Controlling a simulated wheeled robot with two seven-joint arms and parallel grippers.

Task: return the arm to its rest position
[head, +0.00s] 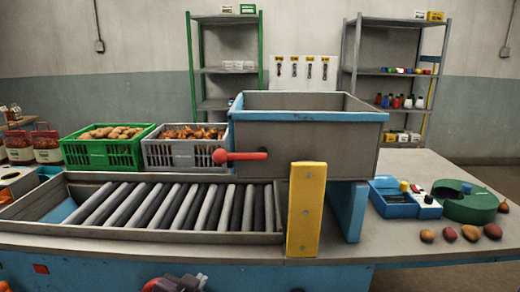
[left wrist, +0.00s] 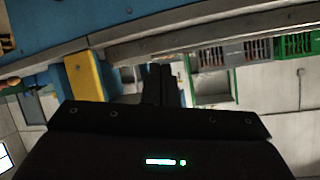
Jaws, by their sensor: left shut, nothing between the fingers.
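My left gripper (head: 186,282) shows only in part at the bottom edge of the head view, low in front of the blue bench front. In the left wrist view its two dark fingers (left wrist: 158,85) are together with nothing between them. The wrist picture is tilted, with the bench across its top. My right gripper does not show in either view.
A roller conveyor (head: 60,212) runs along the bench, with a grey hopper (head: 310,135), red handle (head: 240,156) and yellow post (head: 306,210) beside it. Green (head: 100,154) and grey (head: 185,156) crates stand behind. Several loose potatoes (head: 471,233) lie at right.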

